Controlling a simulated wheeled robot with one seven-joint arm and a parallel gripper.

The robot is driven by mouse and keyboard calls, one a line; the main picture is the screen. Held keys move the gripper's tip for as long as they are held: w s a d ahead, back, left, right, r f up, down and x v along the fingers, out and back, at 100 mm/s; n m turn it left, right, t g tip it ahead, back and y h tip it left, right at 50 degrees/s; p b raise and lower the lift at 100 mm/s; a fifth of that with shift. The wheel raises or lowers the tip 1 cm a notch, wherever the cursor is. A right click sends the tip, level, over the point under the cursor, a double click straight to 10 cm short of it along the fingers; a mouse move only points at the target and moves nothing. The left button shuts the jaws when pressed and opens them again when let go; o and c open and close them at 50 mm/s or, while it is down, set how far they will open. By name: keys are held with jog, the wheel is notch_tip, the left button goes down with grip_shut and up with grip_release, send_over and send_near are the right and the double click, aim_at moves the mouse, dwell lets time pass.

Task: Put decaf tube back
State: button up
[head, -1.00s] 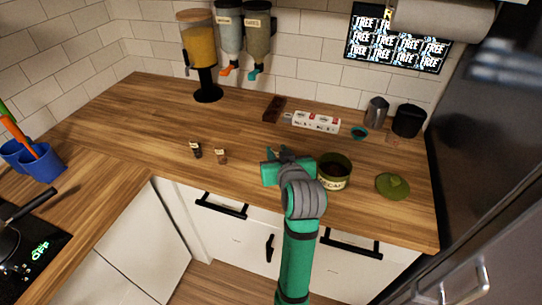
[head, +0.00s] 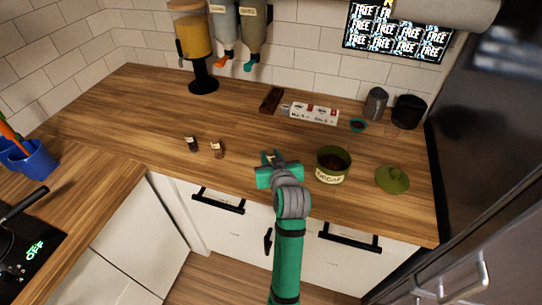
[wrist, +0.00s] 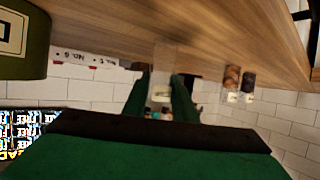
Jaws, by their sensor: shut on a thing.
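My gripper (head: 270,157) is above the front of the wooden counter, left of the open green jar. In the wrist view its two green fingers (wrist: 160,92) are shut on a small clear tube (wrist: 162,62) with a pale label. The tube looks see-through, and whether it holds anything is unclear. The green jar labelled DECAF (head: 332,176) stands open with dark contents; part of it shows at the upper left of the wrist view (wrist: 22,40). Two small labelled tubes with dark contents, one (head: 192,144) left of the other (head: 217,149), stand left of my gripper.
The jar's green lid (head: 392,180) lies right of it. A dispenser (head: 203,75) stands back left. Counter between tubes and gripper is clear.

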jog(key=shift+f, duration=0.1)
jog(key=o, duration=1)
jog(key=shift+o, duration=0.2)
jog(key=shift+s+r, duration=0.2)
jog(key=v, duration=1.1)
jog(key=shift+s, duration=0.35)
jog(key=shift+d+r, duration=0.15)
jog(key=shift+w, duration=0.1)
